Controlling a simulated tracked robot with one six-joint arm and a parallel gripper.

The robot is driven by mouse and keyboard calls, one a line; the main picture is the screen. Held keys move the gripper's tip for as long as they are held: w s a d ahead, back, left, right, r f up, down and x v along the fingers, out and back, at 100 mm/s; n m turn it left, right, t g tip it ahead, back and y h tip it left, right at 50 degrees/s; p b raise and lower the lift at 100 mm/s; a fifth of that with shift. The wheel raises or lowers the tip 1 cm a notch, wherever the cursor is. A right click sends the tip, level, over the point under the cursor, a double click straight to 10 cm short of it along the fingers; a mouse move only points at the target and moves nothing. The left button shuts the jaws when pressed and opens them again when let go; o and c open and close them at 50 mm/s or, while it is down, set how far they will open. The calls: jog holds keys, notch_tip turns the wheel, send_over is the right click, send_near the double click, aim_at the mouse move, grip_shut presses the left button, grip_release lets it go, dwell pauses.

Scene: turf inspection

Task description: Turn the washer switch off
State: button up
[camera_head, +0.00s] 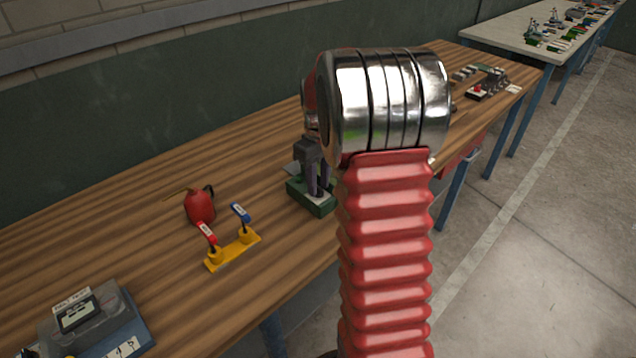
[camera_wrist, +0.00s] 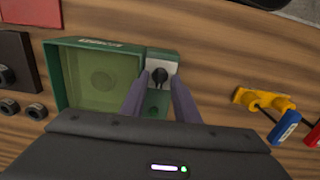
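A green box (camera_wrist: 95,47) with a pale green recessed panel lies on the wooden bench in the wrist view; its white label is too blurred to read. On its right side is a grey plate (camera_wrist: 163,58) with a small black switch knob (camera_wrist: 160,75), which appears to be the washer switch. My gripper (camera_wrist: 159,88) is open, its two purple-grey fingers apart on either side of the knob. I cannot tell whether they touch it. In the head view my gripper (camera_head: 312,172) points down over the green box (camera_head: 311,197), and my arm hides part of this area.
The wooden bench (camera_head: 140,215) also holds a yellow bracket (camera_head: 233,250) with red and blue levers, a red can (camera_head: 199,207), and a grey device (camera_head: 85,310) at the near left. More items (camera_head: 487,83) stand at the far end. Bare wood lies between the box and bracket.

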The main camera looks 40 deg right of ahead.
aim_at(319, 189)
notch_tip(319, 189, up, 13)
jog(key=shift+r, duration=0.2)
dwell(0.4)
dwell(0.5)
jog(key=s+a+m+t, duration=0.1)
jog(key=s+a+t, duration=0.4)
jog(key=s+a, duration=1.6)
jog(key=shift+s+a+f+m+t, duration=0.15)
jog(key=shift+s+a+m+t, duration=0.2)
jog(key=shift+a, duration=2)
